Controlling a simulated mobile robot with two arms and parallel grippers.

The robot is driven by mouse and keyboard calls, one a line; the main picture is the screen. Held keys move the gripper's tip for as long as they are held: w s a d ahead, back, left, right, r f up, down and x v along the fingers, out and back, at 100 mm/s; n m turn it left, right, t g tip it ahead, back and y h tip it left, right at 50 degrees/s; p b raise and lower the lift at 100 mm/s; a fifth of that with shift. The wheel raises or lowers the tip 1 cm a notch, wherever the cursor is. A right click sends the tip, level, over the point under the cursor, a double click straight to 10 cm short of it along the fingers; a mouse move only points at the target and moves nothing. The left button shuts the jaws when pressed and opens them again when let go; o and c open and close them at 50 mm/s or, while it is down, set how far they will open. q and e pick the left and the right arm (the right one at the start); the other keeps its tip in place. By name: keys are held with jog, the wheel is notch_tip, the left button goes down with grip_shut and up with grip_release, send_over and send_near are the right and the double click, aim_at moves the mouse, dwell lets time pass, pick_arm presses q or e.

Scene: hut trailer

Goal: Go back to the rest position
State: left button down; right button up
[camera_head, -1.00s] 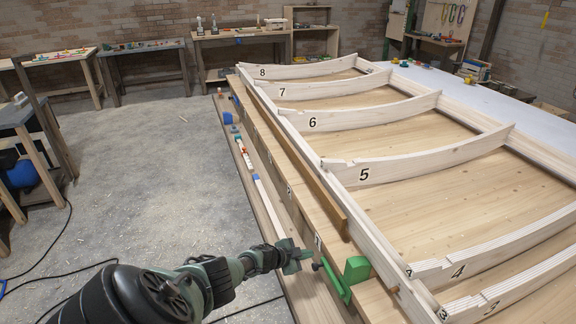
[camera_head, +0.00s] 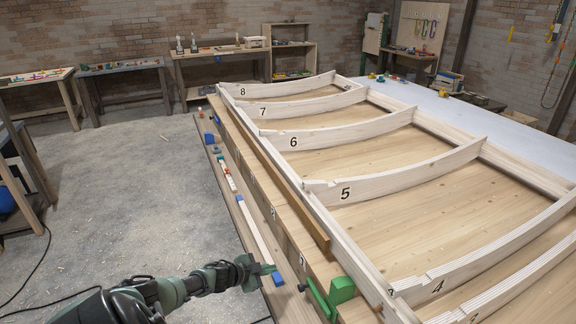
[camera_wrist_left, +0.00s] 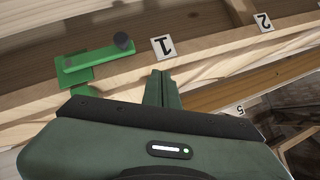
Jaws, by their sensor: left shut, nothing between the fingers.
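My left gripper (camera_head: 262,272) reaches in from the lower left in the head view, over the bench's near-left edge. It is shut and empty, and its closed fingers (camera_wrist_left: 163,90) show in the left wrist view, below the label 1. A green clamp (camera_head: 322,298) with a green block (camera_head: 342,289) sits at the bench edge, just right of the gripper and apart from it. The clamp also shows in the left wrist view (camera_wrist_left: 100,60). My right gripper is not in view.
A large wooden frame with numbered curved ribs (camera_head: 400,175) lies on the bench at right. A narrow side ledge (camera_head: 232,200) holds small tools and strips. Workbenches (camera_head: 125,68) line the back wall.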

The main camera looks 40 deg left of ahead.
pick_arm(q)
jog(key=shift+f, duration=0.1)
jog(key=s+d+f+n+g+y+b, duration=0.1)
jog(key=s+d+f, duration=0.3)
jog(key=s+f, duration=0.25)
jog(key=s+d+f+n+g+b, duration=0.1)
jog(key=s+d+f+g, duration=0.1)
jog(key=s+d+f, duration=0.45)
jog(key=s+d+f+n+g+y, duration=0.1)
jog(key=s+f, duration=0.3)
jog(key=f, duration=0.4)
jog(key=s+d+f+g, duration=0.2)
jog(key=s+d+f, duration=0.2)
jog(key=s, duration=0.5)
jog(key=s+d+f+n+g+h+b, duration=0.1)
jog(key=s+d+f, duration=0.3)
jog(key=s+d, duration=0.4)
jog(key=s+d+f+g+b, duration=0.1)
jog(key=s+d+f+g, duration=0.2)
jog(key=s+d, duration=0.4)
jog(key=s+f, duration=0.1)
jog(key=s, duration=0.1)
jog(key=shift+s+d+n, duration=0.25)
jog(key=shift+s+n, duration=0.1)
jog(key=shift+n, duration=0.05)
